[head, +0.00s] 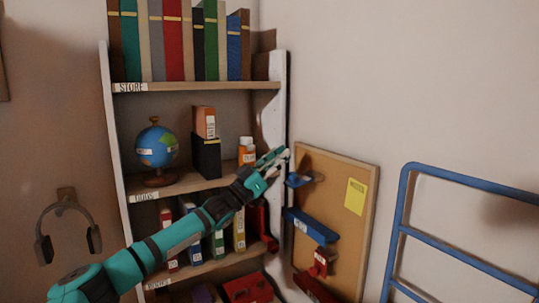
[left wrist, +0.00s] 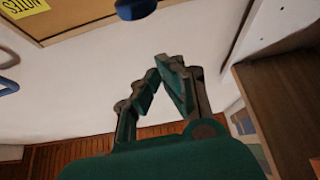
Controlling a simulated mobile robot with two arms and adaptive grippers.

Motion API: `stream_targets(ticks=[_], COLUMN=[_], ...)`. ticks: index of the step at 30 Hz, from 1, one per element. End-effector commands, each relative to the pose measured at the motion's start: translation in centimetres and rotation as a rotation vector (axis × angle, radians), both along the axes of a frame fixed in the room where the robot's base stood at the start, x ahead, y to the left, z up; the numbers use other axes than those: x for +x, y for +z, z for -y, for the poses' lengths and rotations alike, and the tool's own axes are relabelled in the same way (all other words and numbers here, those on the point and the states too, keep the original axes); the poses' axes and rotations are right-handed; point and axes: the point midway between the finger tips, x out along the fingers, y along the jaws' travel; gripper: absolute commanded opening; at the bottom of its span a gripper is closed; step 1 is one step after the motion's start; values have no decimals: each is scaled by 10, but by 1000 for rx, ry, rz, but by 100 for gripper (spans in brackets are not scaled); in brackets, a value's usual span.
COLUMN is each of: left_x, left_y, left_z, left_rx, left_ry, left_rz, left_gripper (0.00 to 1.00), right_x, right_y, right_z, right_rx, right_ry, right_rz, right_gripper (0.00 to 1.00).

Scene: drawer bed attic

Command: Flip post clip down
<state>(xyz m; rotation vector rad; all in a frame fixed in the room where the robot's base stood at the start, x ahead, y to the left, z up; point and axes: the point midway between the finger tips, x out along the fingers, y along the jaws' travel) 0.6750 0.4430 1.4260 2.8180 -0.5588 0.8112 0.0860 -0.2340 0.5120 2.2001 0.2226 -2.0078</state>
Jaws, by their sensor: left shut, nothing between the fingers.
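A cork board (head: 335,190) hangs on the wall right of the shelf. A blue clip-like piece (head: 299,181) sticks out from its upper left; I cannot tell whether this is the post clip or which way it is flipped. A larger blue piece (head: 312,224) with a pale label sits below it. My left gripper (head: 284,153) is shut and empty, just above and left of the upper blue piece, apparently apart from it. In the left wrist view the gripper (left wrist: 166,64) points toward a dark blue rounded piece (left wrist: 136,8), cut off by the top edge. My right gripper is out of view.
A bookshelf (head: 282,85) with books, a globe (head: 157,146) and boxes stands left of the board. A yellow note (head: 355,196) and a red piece (head: 321,262) are on the board. A blue rail frame (head: 460,180) stands at the right.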

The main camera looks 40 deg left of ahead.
Motion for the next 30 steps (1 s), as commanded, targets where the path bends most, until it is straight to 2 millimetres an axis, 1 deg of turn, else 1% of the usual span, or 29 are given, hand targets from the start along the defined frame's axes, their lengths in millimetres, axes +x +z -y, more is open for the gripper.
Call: stream_targets(ticks=[1, 6, 9, 22, 25, 27, 30], left_x=[3, 5, 6, 6, 5, 5, 4], left_y=[-13, -29, -35, -39, -42, -46, -45], left_z=[1, 3, 4, 4, 4, 4, 3], left_rx=[-1, 0, 0, -1, -7, -15, -22], left_ry=[0, 1, 1, 0, 1, 0, 1], left_rz=[-14, -11, -9, -5, 8, 24, 44], left_gripper=[0, 0, 0, 0, 0, 0, 0], right_x=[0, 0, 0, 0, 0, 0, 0], right_y=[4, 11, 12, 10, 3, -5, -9], right_z=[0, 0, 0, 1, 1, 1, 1], right_rx=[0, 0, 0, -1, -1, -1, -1], right_ry=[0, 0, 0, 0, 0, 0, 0], right_rz=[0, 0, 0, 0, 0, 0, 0], right_gripper=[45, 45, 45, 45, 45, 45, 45])
